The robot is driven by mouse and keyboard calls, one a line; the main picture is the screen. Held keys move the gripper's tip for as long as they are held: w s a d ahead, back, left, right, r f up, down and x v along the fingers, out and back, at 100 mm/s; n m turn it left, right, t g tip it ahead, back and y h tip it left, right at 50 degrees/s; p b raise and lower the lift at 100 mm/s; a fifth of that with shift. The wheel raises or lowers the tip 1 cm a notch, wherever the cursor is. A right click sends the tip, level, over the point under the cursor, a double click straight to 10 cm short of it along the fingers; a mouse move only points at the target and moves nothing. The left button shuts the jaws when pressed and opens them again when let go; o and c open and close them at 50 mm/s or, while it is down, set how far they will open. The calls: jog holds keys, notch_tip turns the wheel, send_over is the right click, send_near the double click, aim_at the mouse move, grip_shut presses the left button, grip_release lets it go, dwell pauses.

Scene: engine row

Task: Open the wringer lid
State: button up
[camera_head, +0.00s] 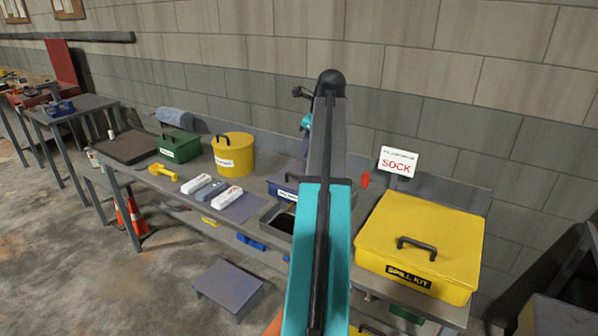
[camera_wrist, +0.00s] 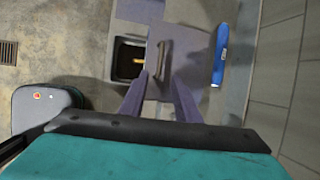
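A grey-purple lid (camera_wrist: 185,50) with an upright bar handle (camera_wrist: 161,60) lies in the upper middle of the wrist view; I take it for the wringer lid, and it looks shut. Beside it on the left is a dark open well (camera_wrist: 130,60) with a small yellow thing inside. My gripper (camera_wrist: 161,82) has its two purple-grey fingers apart, one to each side of the handle's line, with nothing visible between them. The tips overlap the lid's near part; I cannot tell if they touch.
On the bench in the head view stand a yellow spill kit box (camera_head: 420,235), a yellow drum (camera_head: 233,155), a green box (camera_head: 179,146) and white packs (camera_head: 227,196). A low step (camera_head: 228,284) is on the floor.

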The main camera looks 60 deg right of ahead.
aim_at(299, 176)
dwell(0.5)
jog(key=shift+p+x, duration=1.6)
jog(key=shift+x, duration=5.25)
grip_shut()
jog(key=shift+r, duration=0.1)
